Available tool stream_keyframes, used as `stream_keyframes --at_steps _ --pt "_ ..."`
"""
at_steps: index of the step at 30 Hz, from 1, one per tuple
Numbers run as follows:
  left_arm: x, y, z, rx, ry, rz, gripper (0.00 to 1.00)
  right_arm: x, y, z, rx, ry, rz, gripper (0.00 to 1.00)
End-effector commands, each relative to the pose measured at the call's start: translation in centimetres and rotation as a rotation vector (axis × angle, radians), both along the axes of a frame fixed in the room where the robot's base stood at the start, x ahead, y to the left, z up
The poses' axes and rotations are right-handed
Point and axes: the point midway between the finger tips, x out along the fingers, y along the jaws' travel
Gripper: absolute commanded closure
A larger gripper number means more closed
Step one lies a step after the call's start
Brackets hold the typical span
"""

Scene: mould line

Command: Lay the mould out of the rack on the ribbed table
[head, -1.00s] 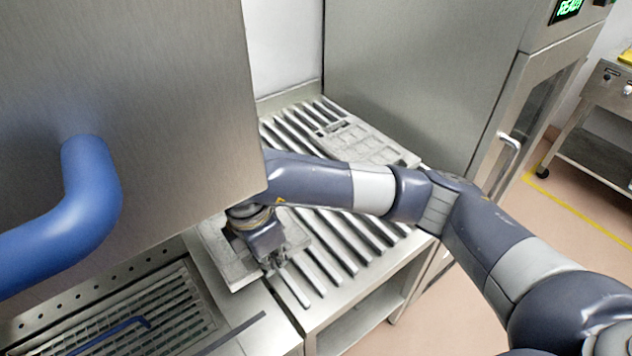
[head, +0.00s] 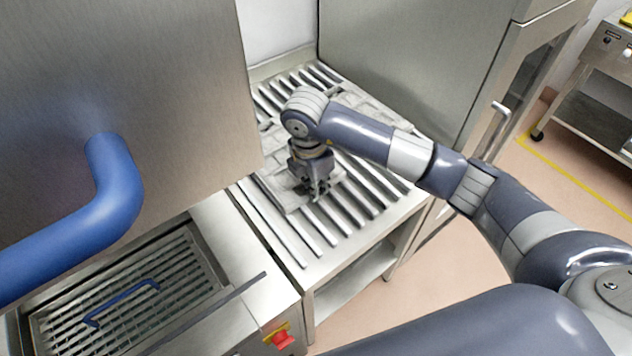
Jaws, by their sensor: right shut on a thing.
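My right gripper (head: 318,192) points down over the near left part of the ribbed table (head: 290,247). It is shut on a flat grey mould (head: 277,192), which lies over the ribs. I cannot tell whether the mould rests on them or is just above. My own wrist and gripper hide part of it. A second grey mould (head: 352,101) lies farther back on the ribs, partly behind my forearm. The rack (head: 190,272), with a slatted bottom and a blue handle, sits in the basin at lower left and shows no mould. My left gripper is out of view.
A steel hood (head: 190,90) with a thick blue bar handle (head: 118,180) fills the left and overhangs the basin. A tall steel cabinet (head: 415,60) stands behind the table. A red switch (head: 281,337) is on the near front. The table's near right ribs are clear.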

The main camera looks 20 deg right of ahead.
Motion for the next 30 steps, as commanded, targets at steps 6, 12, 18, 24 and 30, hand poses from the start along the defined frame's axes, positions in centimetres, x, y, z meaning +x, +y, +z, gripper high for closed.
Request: stream_keyframes --at_steps 6,12,18,24,30 --pt "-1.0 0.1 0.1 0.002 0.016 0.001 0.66 0.0 0.1 -0.3 0.002 -0.002 0.001 1.00" --pt "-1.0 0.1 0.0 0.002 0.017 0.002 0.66 0.0 0.1 -0.4 0.000 -0.001 0.001 0.74" --pt "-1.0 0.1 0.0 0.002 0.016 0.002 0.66 0.0 0.1 -0.4 0.000 -0.001 0.001 0.74" --pt "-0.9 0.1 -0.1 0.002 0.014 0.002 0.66 0.0 0.2 0.2 0.002 -0.003 0.001 0.74" --pt "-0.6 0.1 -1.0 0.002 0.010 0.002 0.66 -0.1 0.6 3.4 0.003 -0.007 0.003 0.74"
